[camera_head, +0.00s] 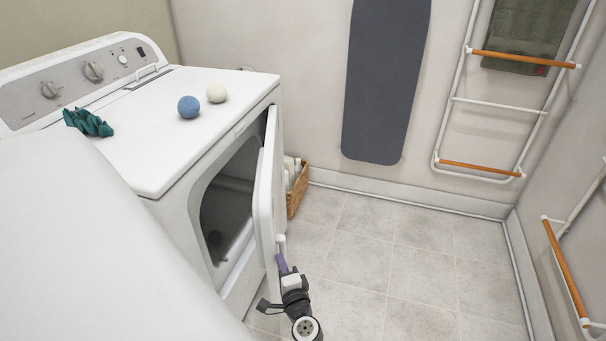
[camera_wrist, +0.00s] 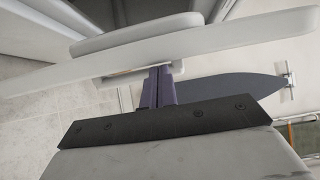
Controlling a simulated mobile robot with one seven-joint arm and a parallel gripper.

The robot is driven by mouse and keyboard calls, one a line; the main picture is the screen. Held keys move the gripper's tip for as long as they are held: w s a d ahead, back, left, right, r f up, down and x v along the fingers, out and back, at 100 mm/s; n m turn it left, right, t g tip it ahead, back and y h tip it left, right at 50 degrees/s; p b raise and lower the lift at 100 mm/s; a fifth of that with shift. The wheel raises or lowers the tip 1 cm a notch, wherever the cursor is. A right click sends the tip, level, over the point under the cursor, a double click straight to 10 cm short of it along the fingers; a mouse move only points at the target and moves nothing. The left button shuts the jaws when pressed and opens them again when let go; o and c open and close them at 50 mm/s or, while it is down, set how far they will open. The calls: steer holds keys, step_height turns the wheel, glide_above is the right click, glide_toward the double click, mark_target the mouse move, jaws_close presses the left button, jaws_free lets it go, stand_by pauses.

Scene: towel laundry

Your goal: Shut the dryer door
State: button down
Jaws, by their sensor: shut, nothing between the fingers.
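The white dryer (camera_head: 200,120) stands at the left. Its door (camera_head: 266,190) is open and stands out from the front at a wide angle, hinged on the far side. The dark drum opening (camera_head: 222,205) shows behind it. My gripper (camera_head: 281,264) is at the lower outer side of the door, close to its free edge. The purple fingers are shut with nothing between them. In the wrist view the fingers (camera_wrist: 158,88) point at the pale door edge (camera_wrist: 210,45) and seem to touch it or nearly so; exact contact is hard to tell.
On the dryer top lie a blue ball (camera_head: 189,107), a white ball (camera_head: 217,93) and a green cloth (camera_head: 88,122). A wicker basket (camera_head: 297,190) stands behind the door. An ironing board (camera_head: 386,80) hangs on the wall. The tiled floor (camera_head: 400,240) at right is clear.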

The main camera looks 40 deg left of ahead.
steer(key=s+a+p, duration=0.6)
steer(key=s+a, duration=0.5)
steer(key=a, duration=0.1)
steer(key=shift+s+a+p, duration=0.25)
steer(key=shift+p, duration=0.1)
step_height(320, 180, up, 20)
steer(key=p, duration=1.2)
